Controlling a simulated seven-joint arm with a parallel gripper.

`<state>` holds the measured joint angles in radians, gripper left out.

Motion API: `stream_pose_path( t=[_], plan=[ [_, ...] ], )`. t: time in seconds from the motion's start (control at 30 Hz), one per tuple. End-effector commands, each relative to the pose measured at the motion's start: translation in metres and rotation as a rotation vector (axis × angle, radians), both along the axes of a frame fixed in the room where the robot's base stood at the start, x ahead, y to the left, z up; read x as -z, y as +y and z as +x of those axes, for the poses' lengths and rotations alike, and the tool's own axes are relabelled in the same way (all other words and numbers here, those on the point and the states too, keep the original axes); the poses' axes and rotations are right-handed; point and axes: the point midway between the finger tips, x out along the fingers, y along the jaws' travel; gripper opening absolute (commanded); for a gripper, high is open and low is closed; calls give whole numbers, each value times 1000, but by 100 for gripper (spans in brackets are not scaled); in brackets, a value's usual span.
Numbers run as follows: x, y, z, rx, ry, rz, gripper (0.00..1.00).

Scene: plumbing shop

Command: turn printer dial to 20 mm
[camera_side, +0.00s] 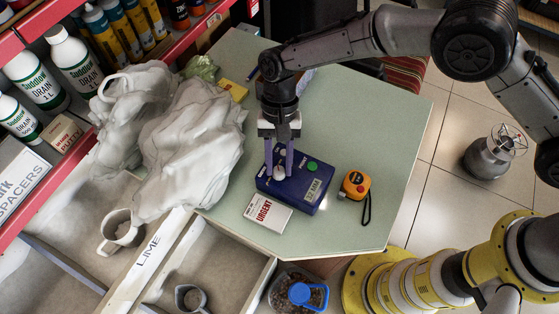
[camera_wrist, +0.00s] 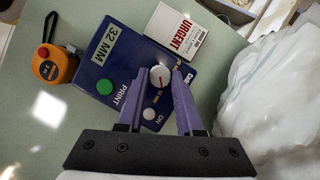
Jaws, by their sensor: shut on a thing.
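In the wrist view the printer (camera_wrist: 124,57) fills the middle, and a small white button (camera_wrist: 149,113) marked ON is near the dial. My gripper (camera_side: 280,172) points down over the printer. In the wrist view its purple fingers (camera_wrist: 158,82) stand on either side of the dial and are shut on it. The fingers hide part of the dial's scale, and I cannot read the setting.
A white URGENT card or box (camera_side: 268,213) lies against the printer's front. An orange device (camera_side: 356,185) with a black strap sits to its right. White plastic bags (camera_side: 193,145) bulge on the left. The right part of the table (camera_side: 400,130) is clear.

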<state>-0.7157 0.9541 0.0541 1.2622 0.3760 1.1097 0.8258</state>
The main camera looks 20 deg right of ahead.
Motion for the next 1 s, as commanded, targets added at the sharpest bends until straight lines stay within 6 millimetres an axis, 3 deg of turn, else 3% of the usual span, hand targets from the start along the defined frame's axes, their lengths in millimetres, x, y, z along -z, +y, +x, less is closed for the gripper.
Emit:
stream_pose_path(
  t=[1.0],
  plan=[
    [-1, 9, -2, -963, -1, 2, 0]
  ],
)
